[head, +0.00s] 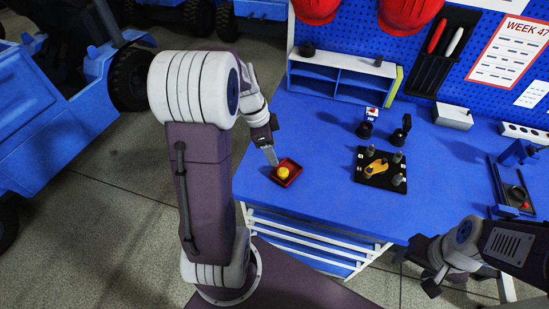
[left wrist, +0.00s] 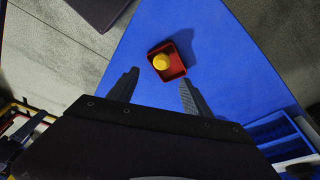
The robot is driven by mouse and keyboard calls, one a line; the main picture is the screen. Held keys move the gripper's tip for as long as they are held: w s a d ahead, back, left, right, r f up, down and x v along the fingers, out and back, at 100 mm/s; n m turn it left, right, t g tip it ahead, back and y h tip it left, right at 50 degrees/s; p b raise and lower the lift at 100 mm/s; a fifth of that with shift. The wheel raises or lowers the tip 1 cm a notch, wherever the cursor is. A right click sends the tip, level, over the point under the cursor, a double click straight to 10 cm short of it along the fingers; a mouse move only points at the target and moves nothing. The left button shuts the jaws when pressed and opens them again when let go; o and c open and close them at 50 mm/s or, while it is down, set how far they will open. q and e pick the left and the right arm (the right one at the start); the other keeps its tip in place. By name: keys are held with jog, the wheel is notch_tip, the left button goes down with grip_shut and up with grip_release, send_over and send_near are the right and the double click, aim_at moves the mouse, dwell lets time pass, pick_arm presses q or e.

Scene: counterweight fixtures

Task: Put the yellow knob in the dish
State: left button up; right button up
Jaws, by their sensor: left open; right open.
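The yellow knob (head: 283,173) sits inside the small red square dish (head: 289,183) near the left front corner of the blue bench. In the left wrist view the knob (left wrist: 161,62) lies within the dish walls (left wrist: 178,73), towards one side. My left gripper (head: 272,158) is just behind and left of the dish in the head view, pointing down. In its wrist view the two fingers (left wrist: 158,78) are spread with nothing between them, and the knob is apart from them. My right gripper (head: 432,284) is at the lower right, off the bench front, and looks empty.
A black fixture plate (head: 367,178) with a yellow-orange part and grey posts stands right of the dish. Black clamps (head: 400,131) stand behind it. A blue shelf (head: 340,82) lines the back. A black-framed stand (head: 513,190) is at right. The bench between dish and plate is clear.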

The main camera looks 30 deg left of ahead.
pick_arm(q)
jog(key=s+d+f+n+y, duration=0.2)
jog(key=s+d+f+n, duration=0.2)
jog(key=s+d+n, duration=0.6)
jog(key=shift+s+n, duration=0.15)
jog(key=shift+n, duration=0.25)
